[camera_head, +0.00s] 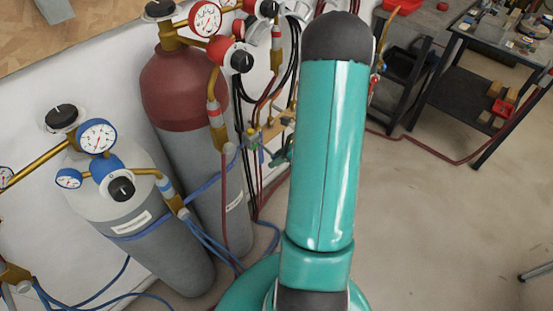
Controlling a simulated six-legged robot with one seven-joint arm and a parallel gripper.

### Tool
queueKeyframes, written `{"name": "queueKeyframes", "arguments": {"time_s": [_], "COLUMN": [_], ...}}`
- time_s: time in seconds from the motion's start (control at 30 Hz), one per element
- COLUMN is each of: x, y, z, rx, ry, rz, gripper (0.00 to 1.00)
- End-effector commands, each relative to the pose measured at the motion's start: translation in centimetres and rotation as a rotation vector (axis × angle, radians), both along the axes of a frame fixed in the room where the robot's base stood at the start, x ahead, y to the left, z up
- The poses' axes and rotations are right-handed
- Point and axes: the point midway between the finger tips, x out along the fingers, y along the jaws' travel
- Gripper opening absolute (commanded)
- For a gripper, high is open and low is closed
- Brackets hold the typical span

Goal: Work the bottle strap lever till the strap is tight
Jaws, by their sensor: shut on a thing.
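A blue strap (205,185) runs round the fronts of two gas bottles, the grey one (165,255) at left and the red-topped one (185,95) behind it. Near the strap's right end, beside the red-topped bottle, is a small yellow-and-grey fitting (252,137); it seems to be the strap lever, but is too small to tell its angle. My gripper (268,152) shows only as a small dark teal part at this fitting, shut on what seems to be the lever. My teal arm hides most of it. How tight the strap is cannot be told.
Regulators with gauges (97,136) and valve knobs stand out above the bottles. Blue hoses (205,250) and dark red hoses hang close by. A black cart (405,75) and a dark bench (450,105) stand at the back right.

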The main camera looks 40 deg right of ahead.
Motion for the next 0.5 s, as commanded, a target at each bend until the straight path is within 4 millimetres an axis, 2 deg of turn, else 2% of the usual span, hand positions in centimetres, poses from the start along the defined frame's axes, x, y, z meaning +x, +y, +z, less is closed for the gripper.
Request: {"name": "queueKeyframes", "arguments": {"time_s": [0.27,0.3,0.4,0.5], "x": [-0.07,-0.07,-0.05,-0.04], "y": [-0.08,-0.08,-0.06,-0.03], "z": [-0.01,-0.01,-0.01,-0.01], "rx": [-0.001,-0.001,0.000,-0.001], "ry": [0.001,0.001,0.000,0.000], "rz": [-0.001,-0.001,-0.001,-0.001], "gripper": [0.00,0.30,0.46,0.46]}}
